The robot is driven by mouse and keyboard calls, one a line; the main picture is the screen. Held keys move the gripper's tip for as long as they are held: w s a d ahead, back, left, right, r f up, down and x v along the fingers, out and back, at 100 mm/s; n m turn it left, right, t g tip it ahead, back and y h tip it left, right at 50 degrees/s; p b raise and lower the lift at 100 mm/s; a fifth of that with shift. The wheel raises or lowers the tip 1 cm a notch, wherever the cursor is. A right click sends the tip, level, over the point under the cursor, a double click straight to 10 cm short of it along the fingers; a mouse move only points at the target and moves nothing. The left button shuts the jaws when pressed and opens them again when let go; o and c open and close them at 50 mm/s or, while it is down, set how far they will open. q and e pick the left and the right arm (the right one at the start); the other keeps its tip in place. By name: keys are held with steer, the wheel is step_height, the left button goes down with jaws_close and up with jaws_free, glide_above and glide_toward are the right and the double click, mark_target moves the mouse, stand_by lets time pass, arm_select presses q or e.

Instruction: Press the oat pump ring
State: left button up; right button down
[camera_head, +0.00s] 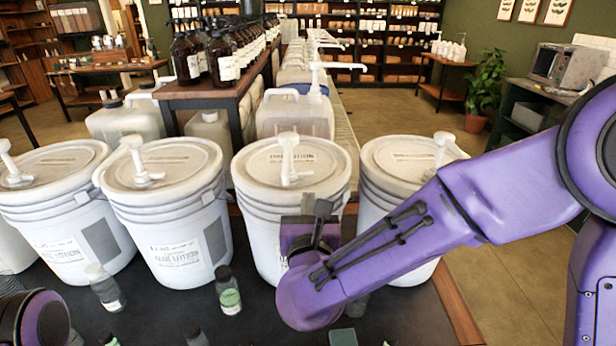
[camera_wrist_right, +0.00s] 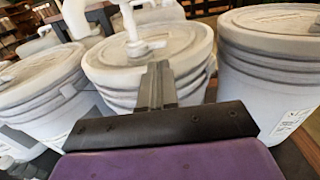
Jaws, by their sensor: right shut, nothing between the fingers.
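Several white pump buckets stand in a row on the dark table. The third bucket from the left (camera_head: 290,215) has lid print ending in "LOTION"; I cannot read whether it is the oat one. Its white pump (camera_head: 290,160) stands upright on the lid and also shows in the right wrist view (camera_wrist_right: 132,30). My right gripper (camera_head: 322,212) is shut and empty in front of this bucket's upper right side. In the right wrist view its fingers (camera_wrist_right: 157,80) point at the lid's front edge, below the pump. Only a piece of my left arm shows at the lower left.
Buckets with pumps stand on both sides: one left (camera_head: 165,210) and one right (camera_head: 405,165). Small bottles, one with a green label (camera_head: 229,292), stand in front on the table. Behind are a wooden stand with brown bottles (camera_head: 185,58) and a large jug (camera_head: 295,115).

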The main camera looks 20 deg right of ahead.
mark_target(308, 176)
steer(key=p+x, duration=0.2)
steer(key=x, duration=0.5)
steer(key=shift+w+p, duration=0.15)
steer(key=shift+p, duration=0.2)
steer(key=shift+f, duration=0.1)
